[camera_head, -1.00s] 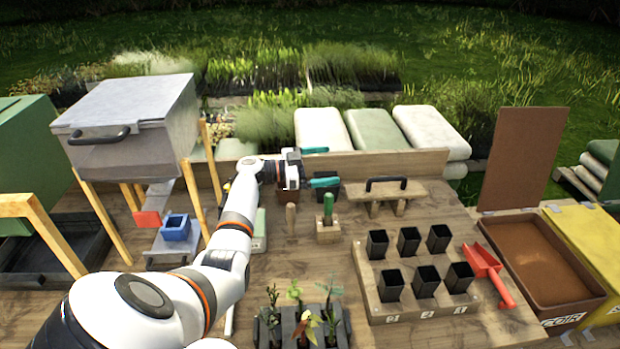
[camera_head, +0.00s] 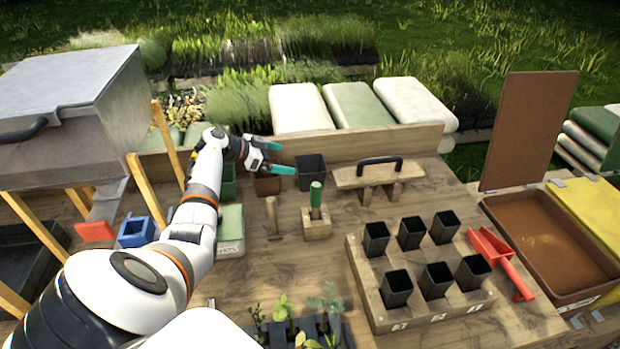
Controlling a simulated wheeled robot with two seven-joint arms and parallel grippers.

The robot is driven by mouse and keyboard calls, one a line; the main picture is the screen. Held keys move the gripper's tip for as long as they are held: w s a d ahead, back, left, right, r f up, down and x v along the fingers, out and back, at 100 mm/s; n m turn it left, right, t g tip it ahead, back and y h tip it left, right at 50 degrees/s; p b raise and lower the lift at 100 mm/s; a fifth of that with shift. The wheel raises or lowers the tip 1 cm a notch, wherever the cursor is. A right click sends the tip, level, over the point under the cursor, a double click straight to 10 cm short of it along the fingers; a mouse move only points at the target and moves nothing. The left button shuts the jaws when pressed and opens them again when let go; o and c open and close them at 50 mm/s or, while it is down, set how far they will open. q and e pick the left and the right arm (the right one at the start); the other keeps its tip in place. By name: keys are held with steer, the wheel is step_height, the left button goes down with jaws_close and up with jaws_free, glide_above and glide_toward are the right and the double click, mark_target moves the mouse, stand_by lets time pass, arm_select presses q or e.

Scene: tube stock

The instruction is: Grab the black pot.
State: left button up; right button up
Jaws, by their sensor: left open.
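A single black pot (camera_head: 311,173) stands upright at the back of the workbench, left of the wooden handled press. My left gripper (camera_head: 287,158) is open, its two teal fingers pointing right toward that pot. The fingertips appear just left of the pot with nothing between them. A brown pot (camera_head: 267,185) is partly hidden under the gripper, and a green pot (camera_head: 229,181) stands left of it. Several more black pots (camera_head: 411,233) stand in a wooden tray (camera_head: 362,285) at the right. My right gripper is out of view.
The wooden press (camera_head: 366,173) with a black handle stands close right of the single pot. A green-handled tool in a wooden block (camera_head: 316,222) and a wooden dibber (camera_head: 272,217) stand in front. A red scoop (camera_head: 501,262) lies right of the tray. Seedlings (camera_head: 283,308) are in front.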

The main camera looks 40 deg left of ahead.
mark_target(304, 163)
arm_select(q)
steer(key=b+x, duration=0.6)
steer(key=x, duration=0.2)
steer(key=shift+a+f+b, duration=0.15)
steer(key=shift+f+b, duration=0.05)
steer(key=shift+b, duration=0.2)
steer(key=shift+w+f, duration=0.1)
steer(key=shift+w, duration=0.2)
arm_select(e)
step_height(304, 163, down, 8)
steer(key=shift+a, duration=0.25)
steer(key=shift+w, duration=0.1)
arm_select(q)
steer(key=c, duration=0.8)
steer(key=shift+c, duration=0.2)
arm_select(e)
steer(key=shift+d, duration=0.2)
